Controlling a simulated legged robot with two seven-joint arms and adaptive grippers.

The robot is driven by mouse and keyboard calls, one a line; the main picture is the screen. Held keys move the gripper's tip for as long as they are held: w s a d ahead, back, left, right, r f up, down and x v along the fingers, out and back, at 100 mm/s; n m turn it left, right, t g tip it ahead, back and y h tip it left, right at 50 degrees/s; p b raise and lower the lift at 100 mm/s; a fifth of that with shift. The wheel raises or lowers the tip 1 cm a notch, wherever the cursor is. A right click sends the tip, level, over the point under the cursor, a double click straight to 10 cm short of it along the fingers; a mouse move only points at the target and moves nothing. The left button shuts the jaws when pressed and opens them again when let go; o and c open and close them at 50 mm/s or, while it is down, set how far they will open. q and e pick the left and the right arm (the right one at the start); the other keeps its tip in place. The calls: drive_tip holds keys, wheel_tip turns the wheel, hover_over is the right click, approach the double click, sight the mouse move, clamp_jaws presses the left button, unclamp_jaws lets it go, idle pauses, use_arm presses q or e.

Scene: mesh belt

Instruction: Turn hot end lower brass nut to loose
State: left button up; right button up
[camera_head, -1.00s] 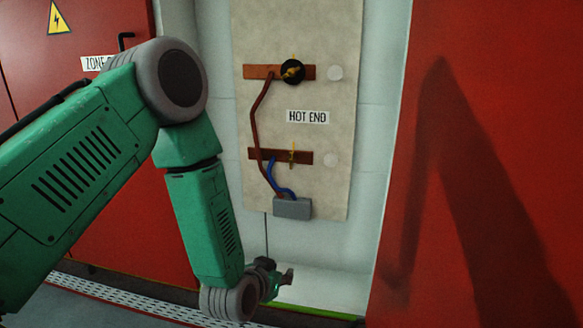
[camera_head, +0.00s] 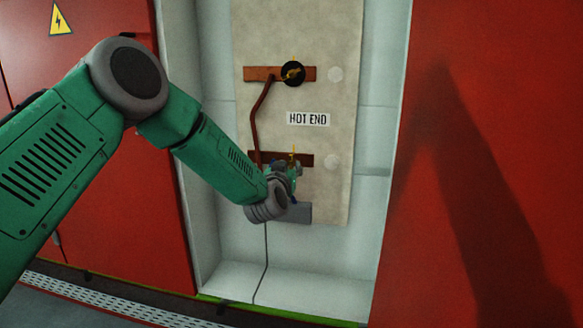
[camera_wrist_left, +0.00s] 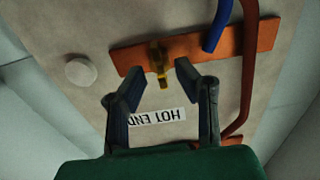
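The lower brass nut (camera_head: 293,153) sits on the lower copper-brown bar (camera_head: 304,161) of the hot end panel, partly covered by my left gripper. In the left wrist view the nut (camera_wrist_left: 160,62) stands out from the bar (camera_wrist_left: 128,58), with a brass tab pointing down in the picture. My left gripper (camera_head: 292,170) is at the lower bar, just below the nut in the head view. In the wrist view its two fingers (camera_wrist_left: 158,72) are spread, one on each side of the nut, with gaps visible. Contact cannot be told. My right gripper is not in view.
The HOT END label (camera_head: 308,119) is above the lower bar. The upper bar (camera_head: 257,73) carries a black round part with brass (camera_head: 292,73). A brown cable (camera_wrist_left: 248,70) and a blue cable (camera_wrist_left: 218,27) run close beside the fingers. A grey box (camera_head: 298,213) is below.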

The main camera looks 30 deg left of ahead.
use_arm(q)
drive_tip(key=shift+x, duration=1.5)
clamp_jaws()
